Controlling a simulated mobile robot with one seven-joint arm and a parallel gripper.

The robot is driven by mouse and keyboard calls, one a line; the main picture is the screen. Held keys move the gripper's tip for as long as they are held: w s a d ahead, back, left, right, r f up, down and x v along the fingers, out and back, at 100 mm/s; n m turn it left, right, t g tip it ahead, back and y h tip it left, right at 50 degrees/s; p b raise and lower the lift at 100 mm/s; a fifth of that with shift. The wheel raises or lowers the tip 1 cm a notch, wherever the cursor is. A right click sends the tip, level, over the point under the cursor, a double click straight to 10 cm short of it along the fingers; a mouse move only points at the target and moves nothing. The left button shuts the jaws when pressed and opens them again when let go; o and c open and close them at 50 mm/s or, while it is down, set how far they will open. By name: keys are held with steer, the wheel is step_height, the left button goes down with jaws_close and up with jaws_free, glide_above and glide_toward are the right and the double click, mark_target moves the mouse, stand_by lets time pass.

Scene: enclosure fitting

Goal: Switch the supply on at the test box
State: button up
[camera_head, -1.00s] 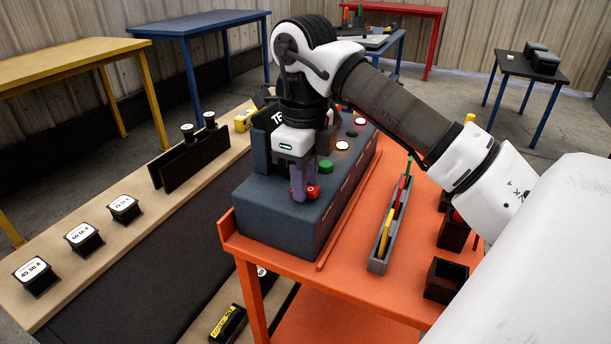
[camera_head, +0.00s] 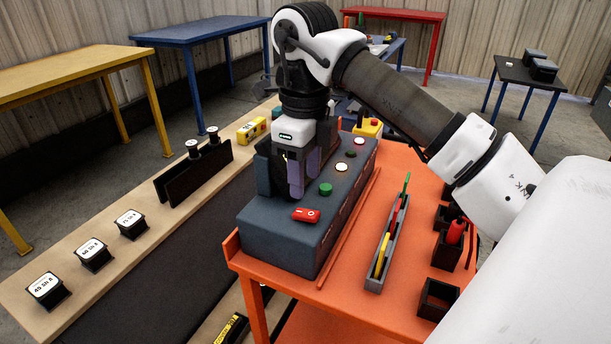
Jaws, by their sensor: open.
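The test box (camera_head: 285,240) is a dark blue-grey case on the orange cart. Its sloping top carries a red switch handle (camera_head: 306,215) near the front, lying sideways across the panel. A green button (camera_head: 326,189) sits behind it, and several round lamps, some pale and lit-looking, run toward the back. My gripper (camera_head: 304,186) points down above the box, behind and left of the red handle. Its jaws are open, empty and apart from the handle. My gripper and wrist hide part of the box's back panel and its lettering.
The orange cart (camera_head: 398,322) also holds a narrow grey tray (camera_head: 375,281) of coloured tools and several black bins (camera_head: 438,298) on the right. A wooden bench (camera_head: 150,262) on the left bears labelled black blocks and a dark rack (camera_head: 195,172). A yellow box with a red button (camera_head: 368,127) stands behind.

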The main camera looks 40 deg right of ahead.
step_height(320, 180, up, 7)
steer(key=p, duration=0.4)
steer(key=shift+s, duration=0.1)
stand_by(0.3)
